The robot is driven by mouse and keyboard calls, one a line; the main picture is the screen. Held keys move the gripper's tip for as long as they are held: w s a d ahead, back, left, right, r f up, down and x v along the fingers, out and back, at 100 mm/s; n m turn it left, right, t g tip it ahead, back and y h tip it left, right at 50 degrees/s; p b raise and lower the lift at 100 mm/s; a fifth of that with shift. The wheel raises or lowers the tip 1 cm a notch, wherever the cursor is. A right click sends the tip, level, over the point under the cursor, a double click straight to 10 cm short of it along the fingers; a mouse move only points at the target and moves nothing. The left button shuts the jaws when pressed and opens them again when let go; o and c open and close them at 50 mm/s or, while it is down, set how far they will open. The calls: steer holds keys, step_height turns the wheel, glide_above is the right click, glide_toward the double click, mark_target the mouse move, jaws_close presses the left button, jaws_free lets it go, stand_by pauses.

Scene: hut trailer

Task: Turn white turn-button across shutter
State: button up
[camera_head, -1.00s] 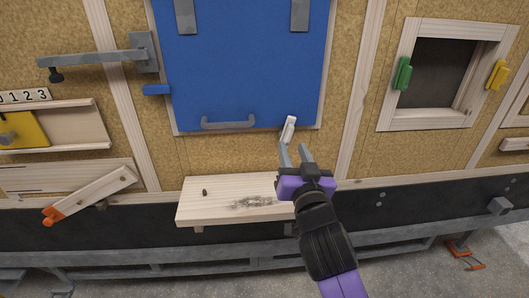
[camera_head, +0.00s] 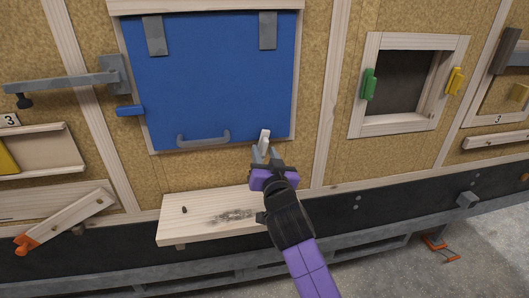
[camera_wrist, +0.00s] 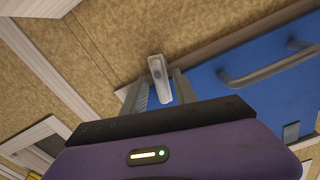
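The white turn-button (camera_head: 265,137) sits at the lower right edge of the blue shutter (camera_head: 210,85). In the head view it stands roughly upright, slightly tilted. My gripper (camera_head: 264,158) is just below it, pointing up at it. In the wrist view the turn-button (camera_wrist: 159,78) lies between the two fingers (camera_wrist: 157,95), with a gap visible on at least the left side. The fingers are apart. Whether they touch the button is not clear. The shutter (camera_wrist: 250,90) also shows at the right of the wrist view, with its grey handle (camera_wrist: 268,68).
A wooden shelf (camera_head: 185,218) sticks out below the shutter, left of my arm. A grey bar latch (camera_head: 70,82) and a blue block (camera_head: 130,111) are at the shutter's left. A framed opening (camera_head: 370,128) with green and yellow turn-buttons is at the right.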

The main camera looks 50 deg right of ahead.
steer(key=shift+c, duration=0.4)
jaws_close()
steer(key=shift+w+a+n+p, duration=0.1)
steer(key=shift+n+p, duration=0.25)
steer(key=shift+n, duration=1.25)
steer(key=shift+o, duration=0.4)
jaws_free()
